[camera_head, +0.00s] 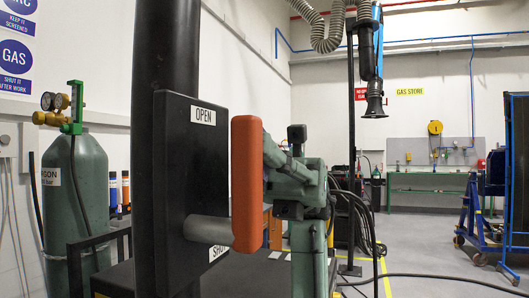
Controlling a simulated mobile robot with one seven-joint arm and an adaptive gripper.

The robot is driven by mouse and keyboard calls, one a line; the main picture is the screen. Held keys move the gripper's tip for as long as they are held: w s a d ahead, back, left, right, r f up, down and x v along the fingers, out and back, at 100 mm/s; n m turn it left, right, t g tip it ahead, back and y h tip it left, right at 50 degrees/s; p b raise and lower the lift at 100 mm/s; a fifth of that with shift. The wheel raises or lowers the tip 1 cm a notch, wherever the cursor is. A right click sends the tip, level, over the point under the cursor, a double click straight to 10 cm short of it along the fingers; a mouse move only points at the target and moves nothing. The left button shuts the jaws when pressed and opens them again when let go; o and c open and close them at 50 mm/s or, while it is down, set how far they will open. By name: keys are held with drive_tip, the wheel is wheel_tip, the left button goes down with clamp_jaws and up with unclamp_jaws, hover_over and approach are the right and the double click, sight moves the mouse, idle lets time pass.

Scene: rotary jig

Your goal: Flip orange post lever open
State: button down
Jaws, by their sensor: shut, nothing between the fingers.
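The orange lever (247,190) stands upright in the middle of the head view. Its lower end meets a grey shaft (208,230) that sticks out of a black box (190,150) on a thick black post (167,45). An OPEN label (203,116) is near the box's top. A partly hidden SHUT label (218,252) is near its bottom. My gripper (272,158) is shut and empty, just right of the lever's upper half. The lever hides part of its tips, so I cannot tell whether they touch it.
A green gas cylinder (75,195) with gauges stands at the left. A black extraction arm (374,95) hangs behind. A blue frame cart (480,235) is at the far right. The floor between them is mostly open.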

drive_tip(key=shift+s, duration=0.15)
drive_tip(key=v, duration=1.2)
